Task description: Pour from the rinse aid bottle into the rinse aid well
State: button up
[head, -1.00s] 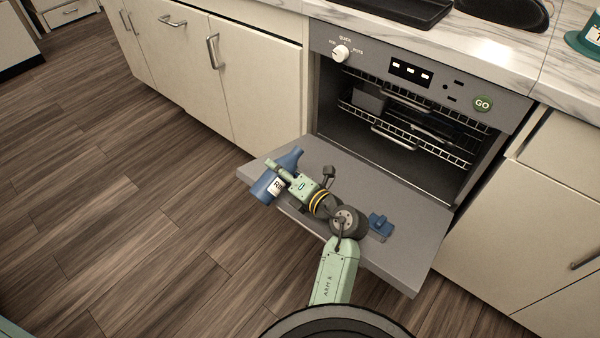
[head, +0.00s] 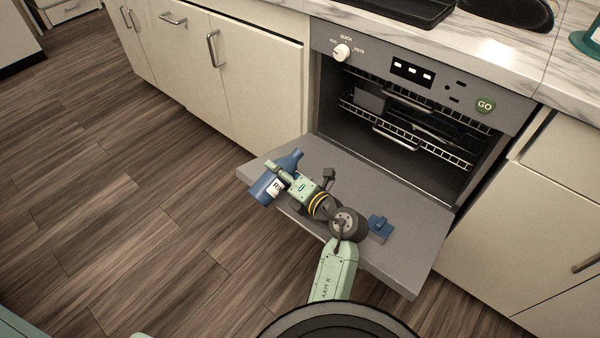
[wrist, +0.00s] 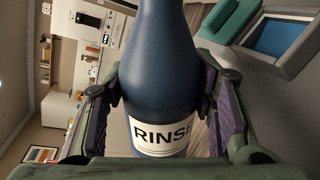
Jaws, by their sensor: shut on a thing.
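The blue rinse aid bottle (head: 267,188) is in my gripper (head: 280,177), over the left end of the open door. Its neck (head: 291,159) points to the upper right in the head view. In the wrist view my gripper (wrist: 165,105) is shut on the bottle (wrist: 160,60), with a finger on each side of its "RINSE" label. The room appears turned sideways there, so the bottle looks tipped over. A box-like fitting with a blue recess and teal flap (wrist: 283,38) shows at upper right, apart from the bottle; it may be the well. I see no liquid.
The dishwasher door (head: 410,255) is folded down flat. A small blue block-like part (head: 380,226) sits on it right of my wrist. Racks (head: 400,125) are inside the machine. Cabinets stand on both sides; the floor at left is clear.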

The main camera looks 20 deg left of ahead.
dwell(0.6)
jog(key=shift+s+a+r+m+p, duration=0.15)
jog(key=shift+m+p, duration=0.65)
jog(key=shift+p, duration=1.2)
dwell(0.7)
